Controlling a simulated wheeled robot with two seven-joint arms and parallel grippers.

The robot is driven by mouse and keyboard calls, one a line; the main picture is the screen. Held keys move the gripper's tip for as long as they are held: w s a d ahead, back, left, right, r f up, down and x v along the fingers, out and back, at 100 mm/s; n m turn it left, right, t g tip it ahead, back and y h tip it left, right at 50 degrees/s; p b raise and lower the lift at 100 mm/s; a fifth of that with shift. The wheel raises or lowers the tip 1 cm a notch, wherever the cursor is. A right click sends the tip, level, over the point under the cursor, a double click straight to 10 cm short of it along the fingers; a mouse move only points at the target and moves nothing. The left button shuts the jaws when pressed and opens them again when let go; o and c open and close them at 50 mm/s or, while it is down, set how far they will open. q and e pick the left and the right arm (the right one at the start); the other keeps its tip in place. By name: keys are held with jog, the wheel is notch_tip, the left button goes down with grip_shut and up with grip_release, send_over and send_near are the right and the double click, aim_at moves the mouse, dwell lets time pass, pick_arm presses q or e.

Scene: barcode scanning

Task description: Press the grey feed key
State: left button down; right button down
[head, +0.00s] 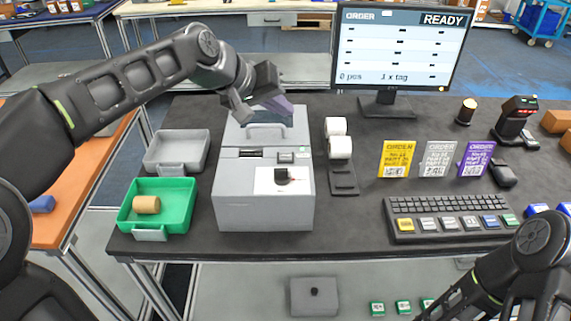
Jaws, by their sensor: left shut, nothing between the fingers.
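The grey label printer (238,207) stands on the dark table left of centre. A small pale grey key (286,157) sits on its upper panel, right of a dark slot; I cannot read its marking. A white label with a dark patch (270,186) shows on the front part of the printer. My left gripper (243,112) is shut and empty, above the back of the printer, behind and left of the key and apart from it. My right arm comes in at the lower right, and its fingers are outside the picture.
A green tray (185,207) with a tan roll (146,204) and an empty grey tray (160,156) stand left of the printer. White rolls (340,147) stand at its right. A keyboard (450,228), order cards (397,160) and a monitor (395,50) reading READY are further right.

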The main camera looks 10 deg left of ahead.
aim_at(282, 157)
pick_arm(q)
jog(key=shift+f, duration=0.35)
notch_tip(282, 157, down, 9)
jog(key=b, duration=0.7)
jog(key=shift+r, duration=0.15)
dwell(1.9)
jog(key=shift+f+b, duration=0.4)
jog(key=shift+f+b, duration=0.4)
jog(key=shift+f, duration=0.05)
dwell(0.6)
jog(key=shift+r, duration=0.15)
jog(key=shift+r+p, duration=0.7)
jog(key=shift+r, duration=0.05)
